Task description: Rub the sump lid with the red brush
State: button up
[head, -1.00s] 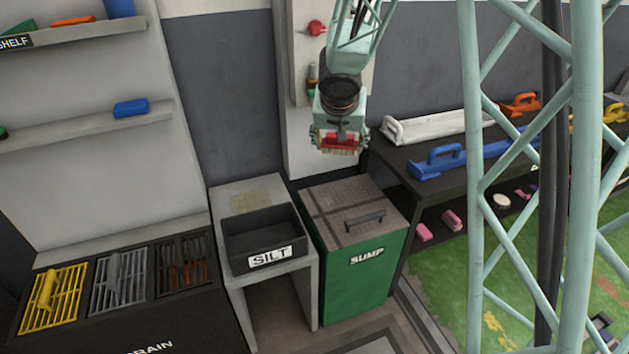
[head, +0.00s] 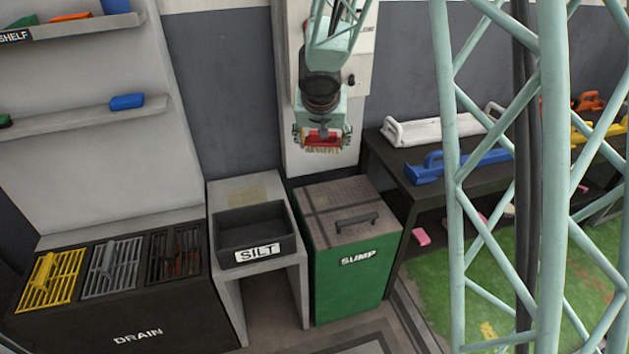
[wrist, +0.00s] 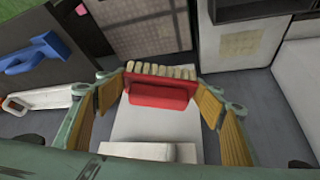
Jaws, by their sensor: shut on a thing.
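The red brush (head: 322,138) has pale bristles and is held in my gripper (head: 322,132). In the wrist view the brush (wrist: 160,92) sits between the two fingers of my gripper (wrist: 160,98), with its bristles toward the far side. The sump is a green box marked SUMP. Its brownish tiled lid (head: 330,195) has two dark crossing bands and a dark handle (head: 357,223). In the head view the brush shows above the lid's back edge, apart from it. The lid is partly visible in the wrist view (wrist: 145,30).
The black SILT tray (head: 262,253) stands on a grey stand left of the sump. The DRAIN unit (head: 110,310) with grates is farther left. A dark bench (head: 400,165) with white and blue handled tools (head: 465,165) stands to the right.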

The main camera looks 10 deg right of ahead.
jog(key=shift+w, duration=0.1)
jog(key=shift+w+d+f+m, duration=0.15)
jog(key=shift+w+f+m, duration=0.2)
jog(key=shift+w, duration=0.1)
jog(key=w+d+f+m+g+h, duration=0.2)
jog(key=w+f+m+h, duration=0.1)
jog(key=w+f+m, duration=0.4)
notch_tip(320, 180, down, 16)
jog(key=w+a+m+g+h+p, duration=0.1)
jog(key=w+a+m+g, duration=0.1)
jog(key=m+g, duration=0.2)
jog(key=shift+w+r+m+h, duration=0.15)
jog(key=shift+w+m+h, duration=0.15)
jog(key=shift+m, duration=0.75)
jog(key=shift+s+f, duration=0.1)
jog(key=shift+f, duration=0.1)
